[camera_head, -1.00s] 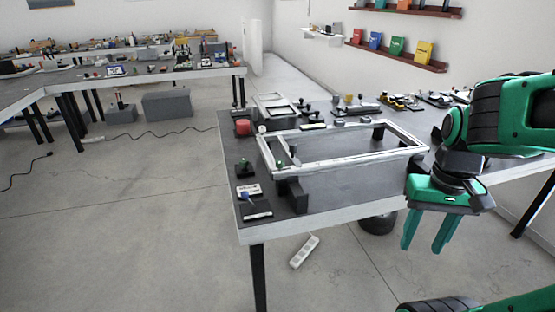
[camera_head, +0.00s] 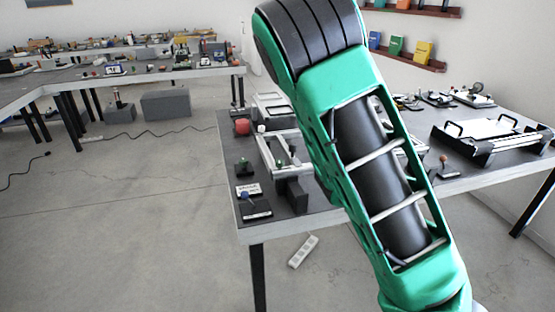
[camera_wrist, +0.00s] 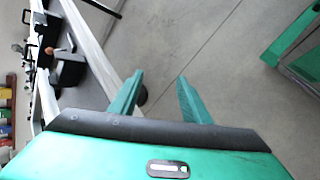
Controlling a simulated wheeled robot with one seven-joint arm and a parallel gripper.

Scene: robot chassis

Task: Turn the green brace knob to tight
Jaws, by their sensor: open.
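In the head view a small green knob (camera_head: 280,163) sits at the near left corner of a pale metal frame (camera_head: 267,150) on the table. A second small green knob (camera_head: 242,162) stands on a dark base to its left. Both are too small for me to read their setting, and I cannot tell which is the brace knob. My gripper (camera_wrist: 160,78) shows in the wrist view, open and empty above the floor, beside the table edge. It is hidden in the head view, and neither green knob shows clearly in the wrist view.
A white power strip (camera_head: 303,251) lies on the floor. The floor left of the table is open.

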